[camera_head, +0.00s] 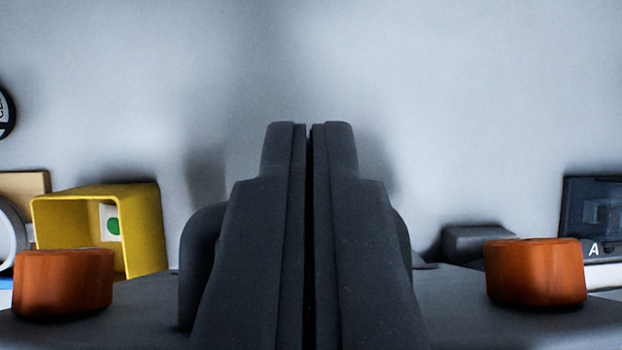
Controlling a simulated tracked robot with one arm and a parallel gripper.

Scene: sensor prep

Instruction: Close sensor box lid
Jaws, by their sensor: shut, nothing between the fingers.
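My gripper (309,128) is in the middle of the camera_head view, its two dark fingers pressed together with nothing between them. It points at a pale grey wall. At the right edge is a dark box-like thing (595,205) with an upright dark panel and a white letter A below it. It is cut off by the frame, and I cannot tell whether it is the sensor box or its lid. It lies to the right of my gripper and apart from it. My gripper hides the middle of the lower view.
A yellow open-fronted box (88,196) with a green dot on a white card inside stands at left. A tan panel (25,182) and a pale round thing (8,235) are beside it. A low dark grey object (476,240) sits right. The wall above is mostly bare.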

